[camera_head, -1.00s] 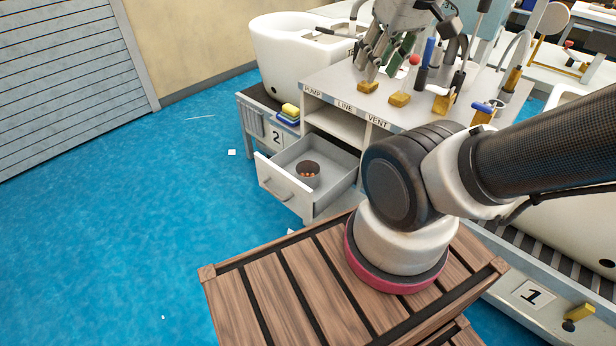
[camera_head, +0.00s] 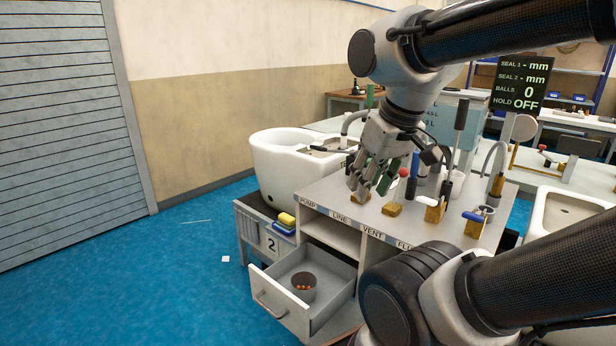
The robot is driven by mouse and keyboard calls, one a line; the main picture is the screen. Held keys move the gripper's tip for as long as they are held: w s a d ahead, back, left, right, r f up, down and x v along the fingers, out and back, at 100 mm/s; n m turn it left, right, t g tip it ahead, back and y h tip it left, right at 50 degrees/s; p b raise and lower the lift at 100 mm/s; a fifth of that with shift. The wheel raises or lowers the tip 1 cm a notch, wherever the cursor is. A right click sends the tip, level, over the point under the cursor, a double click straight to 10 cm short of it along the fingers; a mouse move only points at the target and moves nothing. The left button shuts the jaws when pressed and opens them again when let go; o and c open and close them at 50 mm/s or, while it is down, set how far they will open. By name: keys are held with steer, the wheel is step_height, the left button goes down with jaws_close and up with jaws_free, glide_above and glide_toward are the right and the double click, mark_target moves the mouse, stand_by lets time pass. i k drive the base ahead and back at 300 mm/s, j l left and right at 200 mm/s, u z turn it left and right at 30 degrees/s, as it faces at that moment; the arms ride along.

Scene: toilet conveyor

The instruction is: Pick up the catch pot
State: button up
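A small grey round pot (camera_head: 303,287) with several orange-brown balls in it stands in the open drawer (camera_head: 325,313) of the grey cabinet. It looks like the catch pot. My gripper (camera_head: 361,190) points down above the cabinet top, beside the wooden-based levers, well above and to the right of the drawer. Its fingers overlap a green handle behind them, and I cannot tell whether they touch it or how far apart they are.
The cabinet top (camera_head: 328,196) carries several levers on wooden blocks, including a red-knobbed one (camera_head: 403,173). A white toilet (camera_head: 285,160) stands behind it. Blue floor (camera_head: 150,270) is free at left.

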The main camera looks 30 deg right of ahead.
mark_target(303, 284)
steer(key=k+l, duration=0.3)
steer(key=l, duration=0.15)
steer(key=k+l, duration=0.3)
steer(key=l, duration=0.15)
steer(key=i+l+u, duration=0.05)
